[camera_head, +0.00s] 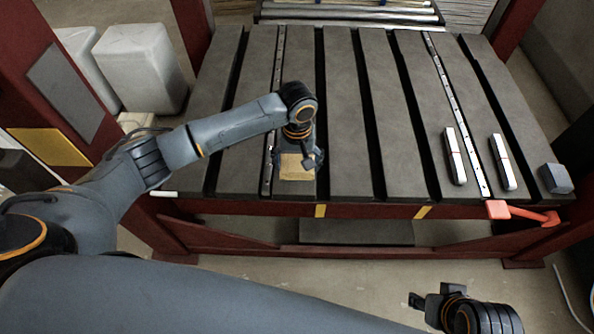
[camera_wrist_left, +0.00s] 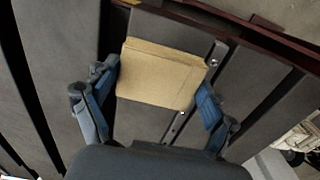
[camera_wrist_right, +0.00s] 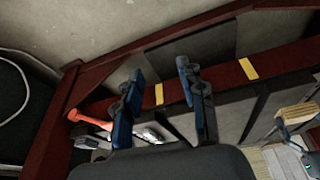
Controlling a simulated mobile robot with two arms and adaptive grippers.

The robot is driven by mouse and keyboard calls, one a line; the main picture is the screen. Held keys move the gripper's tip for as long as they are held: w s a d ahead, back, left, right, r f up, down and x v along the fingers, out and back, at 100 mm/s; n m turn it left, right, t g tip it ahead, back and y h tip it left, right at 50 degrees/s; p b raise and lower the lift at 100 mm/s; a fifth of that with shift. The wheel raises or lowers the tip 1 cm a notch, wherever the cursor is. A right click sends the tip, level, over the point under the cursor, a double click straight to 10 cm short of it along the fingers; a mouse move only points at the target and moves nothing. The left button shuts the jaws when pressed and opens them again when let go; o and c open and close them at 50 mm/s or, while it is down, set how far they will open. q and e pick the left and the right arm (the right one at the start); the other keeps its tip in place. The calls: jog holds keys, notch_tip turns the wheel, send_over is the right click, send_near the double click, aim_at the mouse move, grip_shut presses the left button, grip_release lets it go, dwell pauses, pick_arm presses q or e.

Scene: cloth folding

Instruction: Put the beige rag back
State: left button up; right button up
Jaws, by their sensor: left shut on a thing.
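The beige rag (camera_head: 297,168) is a small, flat, folded rectangle at the front edge of the grey slatted table (camera_head: 348,130). My left gripper (camera_head: 296,156) is directly above it, pointing down. In the left wrist view, the rag (camera_wrist_left: 160,62) lies between the two fingers, one at each side, and the gripper is shut on it. From these views I cannot tell whether the rag touches the slat. My right gripper (camera_wrist_right: 160,70) is open and empty, its fingers apart. It is in front of the table at the lower right of the head view (camera_head: 432,300).
Two white-and-grey bars (camera_head: 455,156) (camera_head: 503,162) and a grey block (camera_head: 555,178) lie on the right slats. A red handle (camera_head: 522,212) sticks out at the front right corner. White containers (camera_head: 140,68) stand at the left. The middle slats are clear, with dark gaps between them.

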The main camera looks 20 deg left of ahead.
aim_at(297, 170)
pick_arm(q)
jog(key=shift+w+a+f, duration=0.1)
jog(key=shift+w+f, duration=0.15)
jog(key=shift+f, duration=0.05)
notch_tip(297, 170, down, 2)
jog(key=shift+f+b, duration=0.25)
jog(key=shift+b, duration=0.35)
jog(key=shift+f, duration=0.3)
pick_arm(e)
jog(key=shift+w+a+f+t, duration=0.15)
jog(key=shift+w+f+t, duration=0.15)
jog(key=shift+w+f, duration=0.25)
jog(key=shift+r, duration=0.1)
pick_arm(q)
jog(key=o, duration=0.9)
jog(key=shift+f, duration=0.1)
jog(key=shift+c, duration=0.2)
pick_arm(e)
jog(key=shift+s, duration=0.15)
